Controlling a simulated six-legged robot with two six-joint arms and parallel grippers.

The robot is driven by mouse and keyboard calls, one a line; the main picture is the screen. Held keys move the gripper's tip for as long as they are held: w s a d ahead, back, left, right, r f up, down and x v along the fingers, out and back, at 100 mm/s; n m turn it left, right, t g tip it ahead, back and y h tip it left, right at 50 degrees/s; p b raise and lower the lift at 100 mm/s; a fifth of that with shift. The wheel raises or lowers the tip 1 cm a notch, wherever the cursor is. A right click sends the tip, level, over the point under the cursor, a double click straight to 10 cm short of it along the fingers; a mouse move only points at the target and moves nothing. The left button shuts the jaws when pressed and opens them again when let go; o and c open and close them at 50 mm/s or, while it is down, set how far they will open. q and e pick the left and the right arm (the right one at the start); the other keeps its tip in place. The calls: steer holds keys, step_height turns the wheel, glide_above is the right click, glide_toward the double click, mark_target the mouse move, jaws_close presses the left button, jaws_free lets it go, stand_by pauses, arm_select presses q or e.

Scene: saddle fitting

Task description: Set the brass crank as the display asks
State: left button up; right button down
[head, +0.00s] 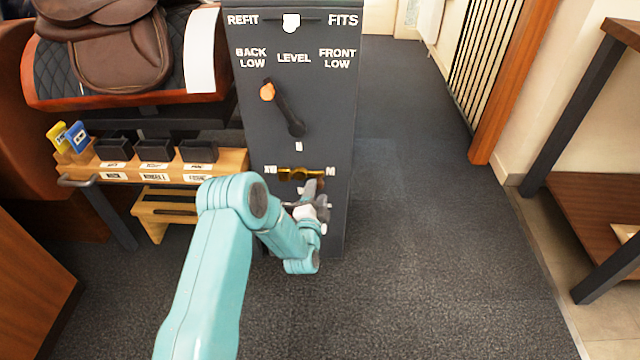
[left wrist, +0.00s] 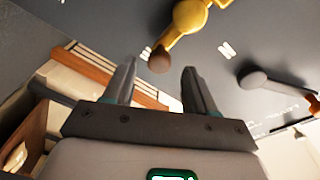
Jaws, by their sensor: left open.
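The brass crank (head: 298,174) is low on the front of a dark grey panel (head: 335,120). It lies about level, between small white letters partly hidden or too small to read surely. In the left wrist view, the crank's brass arm (left wrist: 188,18) ends in a brown knob (left wrist: 159,60). My left gripper (head: 312,192) is just below and in front of the crank. Its open fingers (left wrist: 159,68) show on either side of the knob in the wrist view; I cannot tell whether they touch it. My right gripper is not in view.
Above the crank, a black lever (head: 286,112) with an orange knob leans toward BACK LOW. A white marker (head: 291,23) sits midway between REFIT and FITS. A saddle (head: 130,50) and a wooden shelf (head: 235,162) with black bins stand left. Carpet (head: 430,240) is clear on the right.

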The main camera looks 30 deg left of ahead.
mark_target(319, 187)
arm_select(q)
steer(key=b+x, duration=0.1)
steer(key=x, duration=0.5)
steer(key=shift+w, duration=0.2)
jaws_close()
